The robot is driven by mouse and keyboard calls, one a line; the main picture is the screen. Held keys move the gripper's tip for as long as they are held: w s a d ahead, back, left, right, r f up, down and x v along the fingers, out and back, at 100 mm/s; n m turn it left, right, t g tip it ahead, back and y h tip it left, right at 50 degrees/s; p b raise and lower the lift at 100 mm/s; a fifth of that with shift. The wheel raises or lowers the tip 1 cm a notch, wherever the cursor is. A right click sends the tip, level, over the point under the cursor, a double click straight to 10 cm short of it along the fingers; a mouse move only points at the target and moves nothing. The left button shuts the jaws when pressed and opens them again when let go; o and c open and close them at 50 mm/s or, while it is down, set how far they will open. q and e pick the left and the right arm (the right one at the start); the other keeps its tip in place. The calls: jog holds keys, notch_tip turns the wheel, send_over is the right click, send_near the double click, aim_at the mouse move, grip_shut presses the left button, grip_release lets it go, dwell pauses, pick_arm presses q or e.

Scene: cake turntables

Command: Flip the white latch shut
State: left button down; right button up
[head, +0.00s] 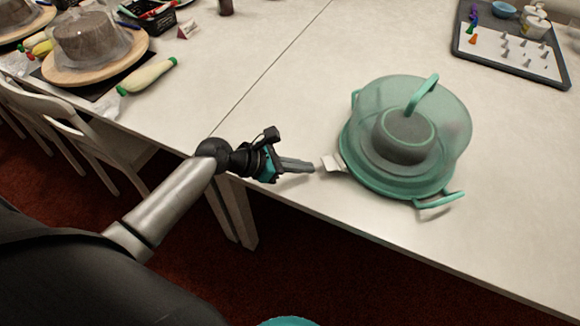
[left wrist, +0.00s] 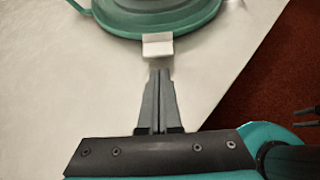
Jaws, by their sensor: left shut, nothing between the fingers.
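A white latch (head: 331,163) sticks out from the left side of the green round cake carrier (head: 383,187). The carrier has a clear dome with a green handle on top, and a grey cake shows inside. In the left wrist view the latch (left wrist: 158,45) juts from the rim of the green base (left wrist: 195,22) toward my fingers. My left gripper (head: 312,168) is shut and empty, its tips pointing at the latch with a small gap. In the left wrist view the shut fingertips (left wrist: 160,74) sit just short of the latch.
A grey tray (head: 519,73) with small cones and cups lies at the back right. The table around the carrier is clear.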

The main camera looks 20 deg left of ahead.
aim_at(313, 176)
pick_arm(q)
jog(key=b+x, duration=0.1)
jog(key=x, duration=0.2)
jog(key=shift+w+d+f, duration=0.1)
jog(key=shift+w, duration=0.05)
pick_arm(e)
jog(key=w+d, duration=0.1)
jog(key=w+d+f, duration=0.1)
jog(key=shift+w+t, duration=0.3)
jog(key=shift+w, duration=0.1)
jog(key=shift+s+a, duration=0.1)
jog(key=shift+s, duration=0.05)
